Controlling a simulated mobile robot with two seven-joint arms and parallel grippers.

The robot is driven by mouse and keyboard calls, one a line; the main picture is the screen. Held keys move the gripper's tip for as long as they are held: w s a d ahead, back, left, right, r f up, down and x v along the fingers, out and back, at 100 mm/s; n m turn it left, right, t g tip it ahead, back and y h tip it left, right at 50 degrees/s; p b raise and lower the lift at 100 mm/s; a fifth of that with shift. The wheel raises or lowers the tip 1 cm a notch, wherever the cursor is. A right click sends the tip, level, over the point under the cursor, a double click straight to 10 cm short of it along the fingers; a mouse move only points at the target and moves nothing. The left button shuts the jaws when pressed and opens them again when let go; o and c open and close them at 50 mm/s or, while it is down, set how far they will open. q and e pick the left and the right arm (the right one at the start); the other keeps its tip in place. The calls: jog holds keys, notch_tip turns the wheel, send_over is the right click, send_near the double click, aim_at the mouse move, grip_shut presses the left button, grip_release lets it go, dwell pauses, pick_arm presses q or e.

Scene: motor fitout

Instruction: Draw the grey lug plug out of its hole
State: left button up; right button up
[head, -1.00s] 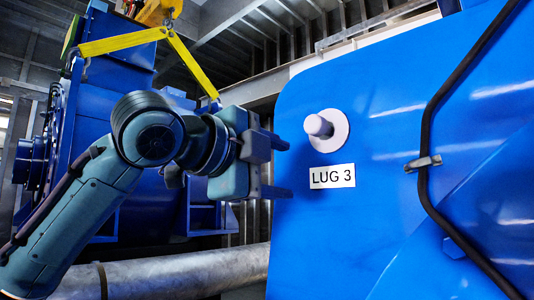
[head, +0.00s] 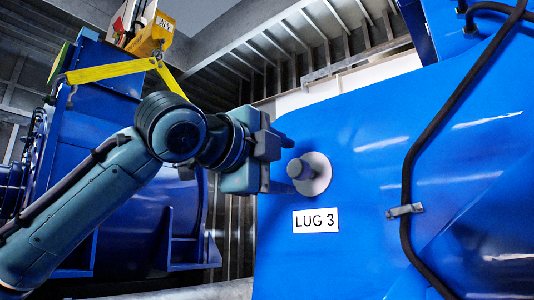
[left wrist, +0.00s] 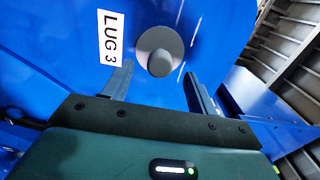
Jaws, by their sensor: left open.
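The grey lug plug (head: 300,168) is a round knob standing out from a pale grey disc (head: 319,174) on the blue motor housing, just above a white "LUG 3" label (head: 316,220). My left gripper (head: 289,164) is open, with its fingers level with the knob, one above and one below. In the left wrist view the knob (left wrist: 159,63) shows between the two fingertips (left wrist: 158,70), with a gap on either side. The plug's inner part is hidden in the housing. My right gripper is not in view.
A black cable (head: 409,175) runs down the housing right of the plug, held by a metal clamp (head: 405,211). Another blue machine (head: 105,160) with a yellow sling (head: 112,70) stands behind my left arm. The housing face around the plug is clear.

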aim_at(294, 166)
pick_arm(q)
jog(key=p+x, duration=0.2)
jog(key=x, duration=0.1)
jog(key=shift+w+r, duration=0.1)
jog(key=shift+r, duration=0.1)
jog(key=shift+p+x, duration=0.8)
jog(key=shift+x, duration=0.1)
jog(key=shift+w+d+f, duration=0.1)
jog(key=shift+d+f, duration=0.05)
jog(key=shift+f, duration=0.05)
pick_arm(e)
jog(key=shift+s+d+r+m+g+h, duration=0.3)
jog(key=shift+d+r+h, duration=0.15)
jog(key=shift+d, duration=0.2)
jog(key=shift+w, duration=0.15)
pick_arm(q)
jog(key=c, duration=1.2)
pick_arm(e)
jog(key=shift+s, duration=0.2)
pick_arm(q)
jog(key=shift+o, duration=0.2)
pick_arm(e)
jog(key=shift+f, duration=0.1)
